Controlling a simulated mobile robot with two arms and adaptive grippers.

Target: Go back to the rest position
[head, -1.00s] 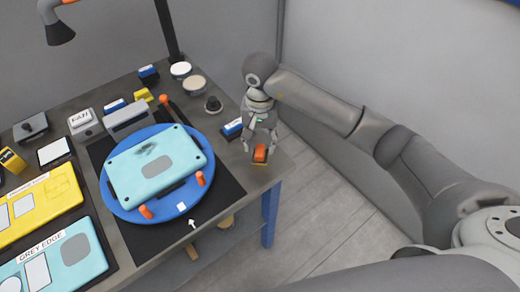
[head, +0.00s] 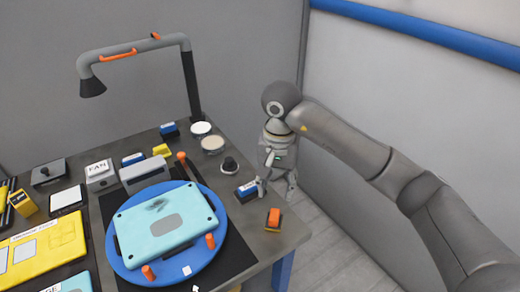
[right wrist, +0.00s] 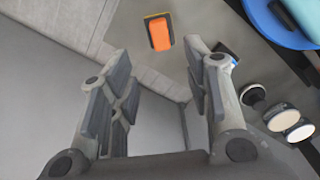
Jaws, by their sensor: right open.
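My right gripper (head: 277,187) is above the right edge of the table, just beyond an orange block-like tool (head: 273,218) that lies on the table corner. In the right wrist view its fingers (right wrist: 160,95) are spread apart with nothing between them. The orange tool also shows there (right wrist: 159,32), beyond the fingertips and apart from them. My left gripper does not show in any view.
A blue round turntable (head: 122,262) holds a light blue panel (head: 190,232). A blue box (head: 246,190), a dark knob (head: 229,165) and two round tins stand near the gripper. A lamp (head: 92,86) arches over the back. Floor lies right of the table.

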